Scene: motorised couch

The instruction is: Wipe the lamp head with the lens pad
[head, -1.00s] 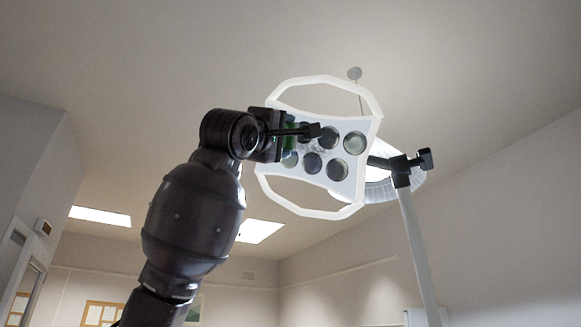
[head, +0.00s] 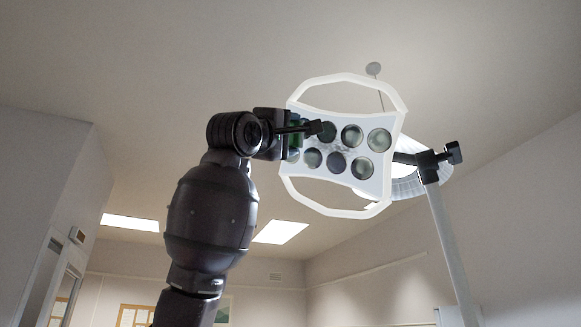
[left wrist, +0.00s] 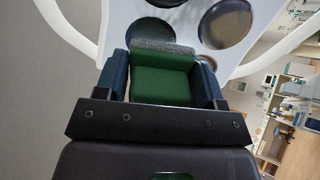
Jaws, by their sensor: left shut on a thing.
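The lamp head (head: 345,160) is a white panel with several round dark lenses and a white loop handle above and below. It hangs up near the ceiling, right of my left gripper (head: 308,134). That gripper is shut on the lens pad, a green block (left wrist: 163,82) with a grey fuzzy face (left wrist: 163,46). The grey face points at the lamp head's lens side, at its left part; I cannot tell whether it touches. In the head view the pad is mostly hidden, with a little green (head: 296,136) showing. Faint marks show mid-panel. My right gripper is out of view.
A black clamp joint (head: 428,165) and pale pole (head: 449,240) stand right of the lamp head. A round bright lamp (head: 405,185) is behind it. Ceiling and open air surround the lamp head. Shelves (left wrist: 285,110) show far off in the left wrist view.

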